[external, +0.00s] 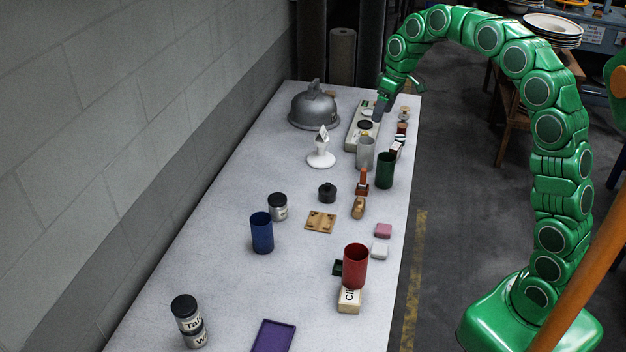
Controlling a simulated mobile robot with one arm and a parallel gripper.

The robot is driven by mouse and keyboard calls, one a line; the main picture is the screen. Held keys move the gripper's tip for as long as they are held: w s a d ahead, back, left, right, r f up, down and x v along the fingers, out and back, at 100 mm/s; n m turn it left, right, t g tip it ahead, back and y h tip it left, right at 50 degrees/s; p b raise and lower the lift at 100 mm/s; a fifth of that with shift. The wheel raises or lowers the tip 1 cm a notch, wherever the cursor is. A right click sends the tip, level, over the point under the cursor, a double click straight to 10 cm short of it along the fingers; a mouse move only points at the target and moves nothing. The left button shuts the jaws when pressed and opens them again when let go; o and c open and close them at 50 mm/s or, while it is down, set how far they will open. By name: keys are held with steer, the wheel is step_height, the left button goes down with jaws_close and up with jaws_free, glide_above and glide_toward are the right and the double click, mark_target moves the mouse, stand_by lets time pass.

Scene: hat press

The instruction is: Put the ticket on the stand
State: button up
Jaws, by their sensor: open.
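A white stand (321,160) with a round base is on the table, left of the middle of its far half. A pale, tilted, card-like piece (323,132) shows at its top; I cannot tell whether this is the ticket or part of the stand. No other thing in view can be clearly told as the ticket. My gripper (379,108) is at the far right of the table, by a long pale tray (352,138) with round pieces on it. It is open, pointing down. Its fingertips are small here, and I cannot tell whether they touch anything.
A grey dome (314,108) stands behind the stand. Grey (365,153), green (385,171), blue (262,233) and red (355,266) cups stand about the table. Jars, small blocks and a purple tray (273,337) are nearer. A wall borders the left; the left strip of table is mostly clear.

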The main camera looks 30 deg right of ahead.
steer(key=s+d+f+m+g, duration=0.1)
steer(key=s+d+f+m, duration=0.1)
steer(key=s, duration=1.3)
steer(key=s+d+f+m+g+h, duration=0.1)
steer(key=s+d+f+m, duration=0.1)
steer(key=s, duration=1.3)
steer(key=s+d+f+m+g+h, duration=0.1)
steer(key=s+d, duration=0.3)
steer(key=s, duration=1.1)
steer(key=shift+s+d+f+m, duration=0.35)
steer(key=shift+f+m, duration=0.15)
steer(key=shift+f, duration=0.2)
